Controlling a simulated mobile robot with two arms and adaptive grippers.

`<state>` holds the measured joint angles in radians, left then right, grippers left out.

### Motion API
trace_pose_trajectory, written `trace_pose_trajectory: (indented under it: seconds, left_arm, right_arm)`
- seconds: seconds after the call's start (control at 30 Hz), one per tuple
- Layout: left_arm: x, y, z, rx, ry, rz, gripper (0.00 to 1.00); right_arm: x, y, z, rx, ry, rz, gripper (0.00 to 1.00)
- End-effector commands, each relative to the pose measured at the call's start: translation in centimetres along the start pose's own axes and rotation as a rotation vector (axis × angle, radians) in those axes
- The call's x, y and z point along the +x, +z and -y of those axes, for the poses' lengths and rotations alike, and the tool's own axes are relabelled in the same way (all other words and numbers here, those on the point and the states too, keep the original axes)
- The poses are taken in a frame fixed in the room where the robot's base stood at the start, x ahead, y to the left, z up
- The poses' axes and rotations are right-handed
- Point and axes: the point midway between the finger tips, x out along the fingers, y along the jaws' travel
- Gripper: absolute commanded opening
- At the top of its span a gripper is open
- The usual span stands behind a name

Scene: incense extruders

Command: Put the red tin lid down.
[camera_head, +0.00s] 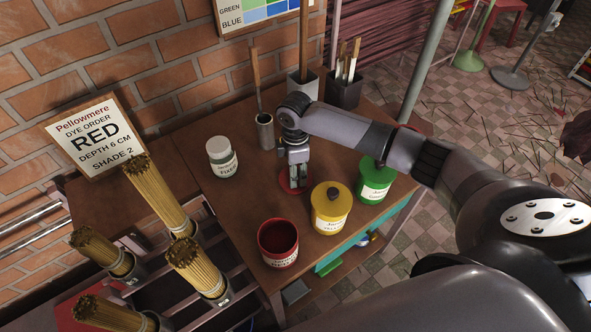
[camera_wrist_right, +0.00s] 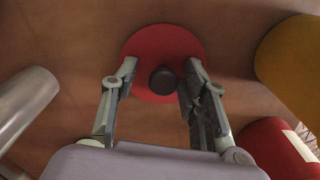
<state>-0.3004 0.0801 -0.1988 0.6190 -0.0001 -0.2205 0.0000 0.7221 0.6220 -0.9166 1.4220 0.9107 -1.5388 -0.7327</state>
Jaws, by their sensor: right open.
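The red tin lid (camera_head: 284,186) lies flat on the brown table behind the open red tin (camera_head: 278,250). In the right wrist view the lid (camera_wrist_right: 150,42) shows as a red disc with a dark round knob (camera_wrist_right: 163,80). My right gripper (camera_head: 298,182) is over the lid, pointing down. Its fingers (camera_wrist_right: 158,82) are spread on either side of the knob, with gaps between them and it. The red tin holds dark red contents, and its side shows in the wrist view (camera_wrist_right: 270,150). My left gripper is not in view.
The lidded yellow tin (camera_head: 329,222) and green tin (camera_head: 375,190) stand right of the lid. A white jar (camera_head: 222,160) and a metal cup with a stick (camera_head: 265,133) stand left and behind. Incense bundles (camera_head: 160,197) stand at lower left. Table (camera_head: 232,205) is clear left of the lid.

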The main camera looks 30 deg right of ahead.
Motion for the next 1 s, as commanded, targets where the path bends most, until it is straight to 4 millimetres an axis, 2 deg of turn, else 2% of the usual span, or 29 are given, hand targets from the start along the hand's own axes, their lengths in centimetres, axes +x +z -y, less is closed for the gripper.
trace_pose_trajectory:
  seconds: [0.17,0.27,0.37,0.7,0.83,1.0]
  left_arm:
    - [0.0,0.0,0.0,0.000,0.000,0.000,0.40]
    - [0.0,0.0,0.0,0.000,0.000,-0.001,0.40]
    - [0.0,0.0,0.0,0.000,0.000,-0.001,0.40]
    - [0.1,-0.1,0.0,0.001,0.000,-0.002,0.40]
    - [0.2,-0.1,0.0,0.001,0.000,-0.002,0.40]
    - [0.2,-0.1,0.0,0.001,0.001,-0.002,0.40]
  right_arm:
    - [-0.1,0.0,0.0,0.000,0.000,0.000,0.41]
    - [-1.0,0.0,-0.1,0.000,0.002,-0.001,0.41]
    - [-2.5,-0.1,-0.1,0.000,0.003,-0.002,0.41]
    - [-9.7,-0.1,-0.1,-0.001,0.004,-0.002,0.41]
    - [-11.4,0.0,-0.1,0.001,0.001,-0.002,0.41]
    - [-12.3,0.0,0.0,0.001,0.000,-0.001,0.41]
